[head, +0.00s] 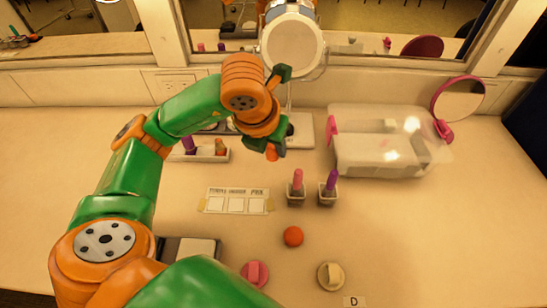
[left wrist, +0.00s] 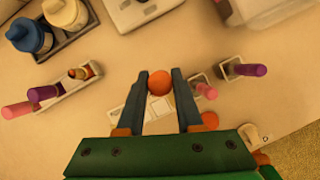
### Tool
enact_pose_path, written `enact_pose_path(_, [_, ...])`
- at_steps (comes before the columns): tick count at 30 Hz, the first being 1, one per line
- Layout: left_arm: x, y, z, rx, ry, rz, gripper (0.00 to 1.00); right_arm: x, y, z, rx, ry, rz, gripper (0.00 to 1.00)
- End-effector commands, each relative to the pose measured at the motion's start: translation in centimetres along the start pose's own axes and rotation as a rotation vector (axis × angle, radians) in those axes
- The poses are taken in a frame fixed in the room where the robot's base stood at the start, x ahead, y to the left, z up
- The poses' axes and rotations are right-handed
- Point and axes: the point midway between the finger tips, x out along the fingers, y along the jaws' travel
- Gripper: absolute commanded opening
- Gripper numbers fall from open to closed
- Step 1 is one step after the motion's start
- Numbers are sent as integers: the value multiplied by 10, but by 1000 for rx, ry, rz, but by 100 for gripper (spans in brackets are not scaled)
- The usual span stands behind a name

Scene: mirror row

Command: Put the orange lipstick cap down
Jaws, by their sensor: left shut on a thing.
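My left gripper (head: 277,148) hangs above the table, behind the label card. In the left wrist view its two fingers (left wrist: 160,88) are shut on the orange lipstick cap (left wrist: 159,82), which also shows below the gripper in the head view (head: 272,155). The white card (head: 237,201) with three squares lies taped on the table, nearer the front than the gripper. It is partly hidden behind the fingers in the left wrist view (left wrist: 137,112). A tray (head: 212,154) with lipsticks, one without a cap, stands left of the gripper. My right gripper is not in view.
A pink lipstick (head: 297,180) and a purple one (head: 331,180) stand in small grey holders. An orange ball-like piece (head: 293,237), a pink piece (head: 255,273) and a cream piece (head: 330,276) lie in front. A clear box (head: 385,155) and round mirror (head: 291,45) stand behind.

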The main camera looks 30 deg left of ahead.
Motion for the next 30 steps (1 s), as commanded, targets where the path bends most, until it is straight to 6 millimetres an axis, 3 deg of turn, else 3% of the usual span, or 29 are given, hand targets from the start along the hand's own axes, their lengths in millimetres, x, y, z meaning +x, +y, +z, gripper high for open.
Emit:
enact_pose_path(1, [19, 8, 6, -9, 9, 0, 0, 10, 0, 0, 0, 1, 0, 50])
enact_pose_path(6, [61, 29, 22, -3, 6, 3, 0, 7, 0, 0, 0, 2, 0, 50])
enact_pose_path(11, [83, 36, 27, 0, 3, 1, 0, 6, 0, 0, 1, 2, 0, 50])
enact_pose_path(15, [107, 38, 20, 3, 4, 1, 0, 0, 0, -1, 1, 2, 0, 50])
enact_pose_path(28, [119, 37, 15, 4, -1, -1, 0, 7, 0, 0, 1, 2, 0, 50])
enact_pose_path(29, [117, 37, 16, 4, -1, -1, 43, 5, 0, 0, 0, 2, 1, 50])
enact_pose_path(30, [117, 37, 16, 4, -1, -1, 54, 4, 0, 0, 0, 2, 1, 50])
